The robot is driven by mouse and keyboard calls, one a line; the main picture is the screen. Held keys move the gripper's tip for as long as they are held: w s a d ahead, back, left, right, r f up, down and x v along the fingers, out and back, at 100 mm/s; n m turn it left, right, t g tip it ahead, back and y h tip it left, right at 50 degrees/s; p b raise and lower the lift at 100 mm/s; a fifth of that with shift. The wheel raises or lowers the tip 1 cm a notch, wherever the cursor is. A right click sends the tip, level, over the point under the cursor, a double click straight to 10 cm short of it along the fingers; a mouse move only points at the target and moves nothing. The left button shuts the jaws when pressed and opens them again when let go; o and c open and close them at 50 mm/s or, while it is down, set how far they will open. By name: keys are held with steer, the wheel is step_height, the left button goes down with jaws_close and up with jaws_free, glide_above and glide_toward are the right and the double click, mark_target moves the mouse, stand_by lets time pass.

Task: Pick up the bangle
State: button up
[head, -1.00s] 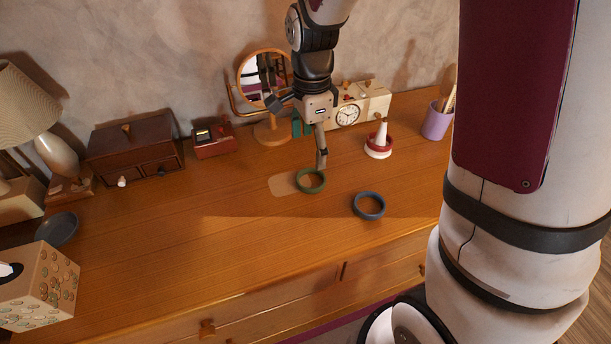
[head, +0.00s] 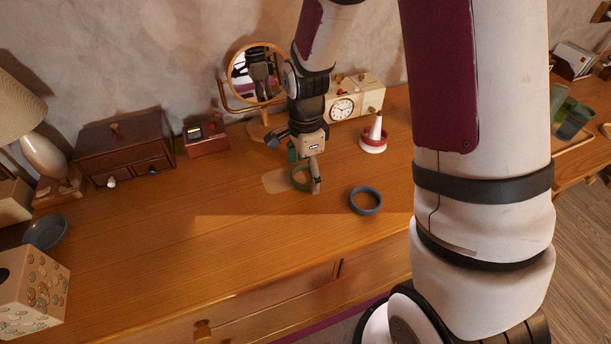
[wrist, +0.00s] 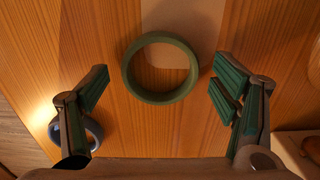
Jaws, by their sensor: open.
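A green bangle (head: 294,179) lies on the wooden dresser top, partly over a pale patch. It also shows in the wrist view (wrist: 160,97), upper middle, a round ring between and slightly beyond my fingertips. My gripper (wrist: 161,78) is open, with one finger on each side of the green ring and a gap to both. In the head view my gripper (head: 305,172) is low over this ring, and a finger hides part of it. A second, blue-grey ring (head: 366,211) lies to the right. It also shows in the wrist view (wrist: 97,130), partly behind the left finger.
A round mirror (head: 228,72), a cream clock box (head: 370,90) and a red-and-white cone holder (head: 373,146) stand behind. A brown box (head: 125,150), blue dish (head: 45,232) and tissue box (head: 35,290) are at left. The front middle of the dresser is clear.

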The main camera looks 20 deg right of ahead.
steer(key=c, duration=1.1)
steer(key=shift+r, duration=0.1)
